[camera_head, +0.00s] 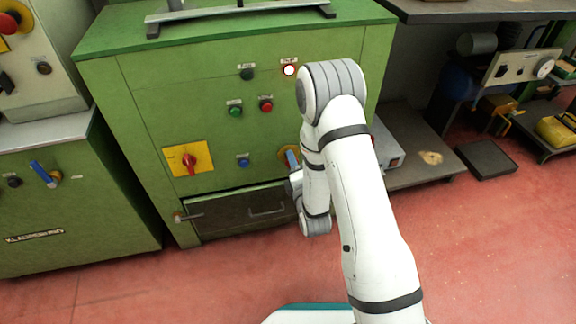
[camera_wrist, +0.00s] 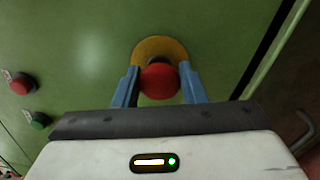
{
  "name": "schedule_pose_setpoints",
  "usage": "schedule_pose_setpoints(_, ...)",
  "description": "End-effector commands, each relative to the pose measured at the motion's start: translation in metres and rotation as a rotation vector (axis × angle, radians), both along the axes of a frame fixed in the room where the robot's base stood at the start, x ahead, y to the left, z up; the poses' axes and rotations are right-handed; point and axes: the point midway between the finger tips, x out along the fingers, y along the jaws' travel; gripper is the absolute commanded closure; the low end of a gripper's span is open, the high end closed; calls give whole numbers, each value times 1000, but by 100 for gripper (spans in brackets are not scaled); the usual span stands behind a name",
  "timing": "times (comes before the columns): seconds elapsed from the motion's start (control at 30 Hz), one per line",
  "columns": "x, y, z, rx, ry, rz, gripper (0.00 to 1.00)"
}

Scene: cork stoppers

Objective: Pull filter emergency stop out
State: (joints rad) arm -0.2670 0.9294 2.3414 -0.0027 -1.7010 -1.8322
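The filter emergency stop is a round red mushroom button (camera_wrist: 160,82) on a round yellow plate (camera_wrist: 160,48), on the green cabinet front. In the wrist view my gripper (camera_wrist: 160,75) has its two blue fingers on either side of the red button, with the fingertips beside it close to the yellow plate. The fingers are spread by about the button's width; whether they press on it or stand just clear of it is hard to see. In the head view my arm and gripper (camera_head: 290,158) hide the red button, and only part of the yellow plate (camera_head: 282,154) shows.
The green cabinet (camera_head: 135,110) also carries a yellow-backed red switch (camera_head: 188,160), a blue button (camera_head: 243,162), a green button (camera_head: 235,110), a red button (camera_head: 266,106) and a lit lamp (camera_head: 289,70). A dark drawer (camera_head: 235,212) lies below. Red floor is free in front.

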Motion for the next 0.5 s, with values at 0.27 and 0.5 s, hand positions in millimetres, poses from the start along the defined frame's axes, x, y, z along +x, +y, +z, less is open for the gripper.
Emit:
schedule_pose_setpoints(0.27,-1,1,-1,-1,2,1,41)
schedule_pose_setpoints(0.5,-3,2,0,-1,2,4,41)
